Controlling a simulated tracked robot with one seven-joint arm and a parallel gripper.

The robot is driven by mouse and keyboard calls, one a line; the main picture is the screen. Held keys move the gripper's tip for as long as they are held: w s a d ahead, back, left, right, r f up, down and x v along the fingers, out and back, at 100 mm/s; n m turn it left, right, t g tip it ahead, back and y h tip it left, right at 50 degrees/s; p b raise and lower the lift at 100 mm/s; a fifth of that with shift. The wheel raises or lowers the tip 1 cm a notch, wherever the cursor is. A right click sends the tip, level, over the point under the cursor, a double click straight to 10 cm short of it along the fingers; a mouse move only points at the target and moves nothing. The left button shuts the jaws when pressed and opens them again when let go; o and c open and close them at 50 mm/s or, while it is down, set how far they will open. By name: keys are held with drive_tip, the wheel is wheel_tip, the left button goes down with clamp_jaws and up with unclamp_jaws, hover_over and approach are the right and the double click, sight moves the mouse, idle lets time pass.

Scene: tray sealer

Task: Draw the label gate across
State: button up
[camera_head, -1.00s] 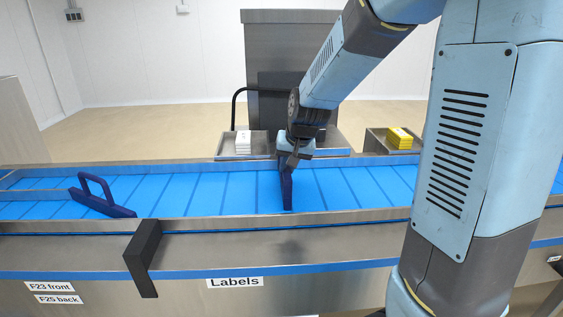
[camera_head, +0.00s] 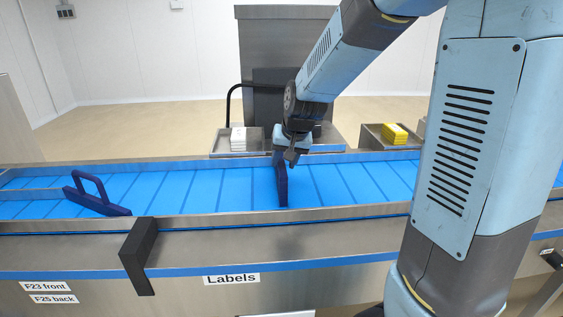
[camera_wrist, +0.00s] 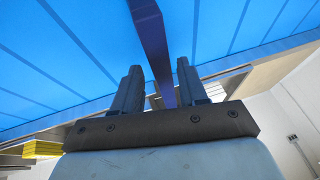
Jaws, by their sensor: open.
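A dark blue upright bar (camera_head: 281,187) stands over the blue belt (camera_head: 235,190), near the middle of the head view. It looks like the label gate, above and right of the "Labels" sign (camera_head: 231,279). My gripper (camera_head: 290,157) is at the bar's top, on its far side. In the wrist view the open fingers (camera_wrist: 158,68) stand either side of the dark blue bar (camera_wrist: 152,35), which runs between them. A gap shows at the right finger; contact at the left finger is unclear. The bar's top end is partly hidden by my gripper.
A dark blue piece with a loop handle (camera_head: 97,193) lies on the belt at left. A black bracket (camera_head: 137,256) sits on the front rail. Behind the belt are trays with a white stack (camera_head: 238,139) and a yellow stack (camera_head: 395,133), and a tall grey cabinet (camera_head: 286,45).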

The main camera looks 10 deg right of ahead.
drive_tip(key=v, duration=1.3)
drive_tip(key=s+d+n, duration=0.1)
drive_tip(key=s+d, duration=0.2)
drive_tip(key=s, duration=0.7)
drive_tip(key=s+d+h, duration=0.1)
drive_tip(key=s+d, duration=0.2)
drive_tip(key=s, duration=0.6)
drive_tip(key=shift+s+d+n+t+h, duration=0.2)
drive_tip(key=shift+s+n+t+h, duration=0.1)
drive_tip(key=shift+s+n+t, duration=0.1)
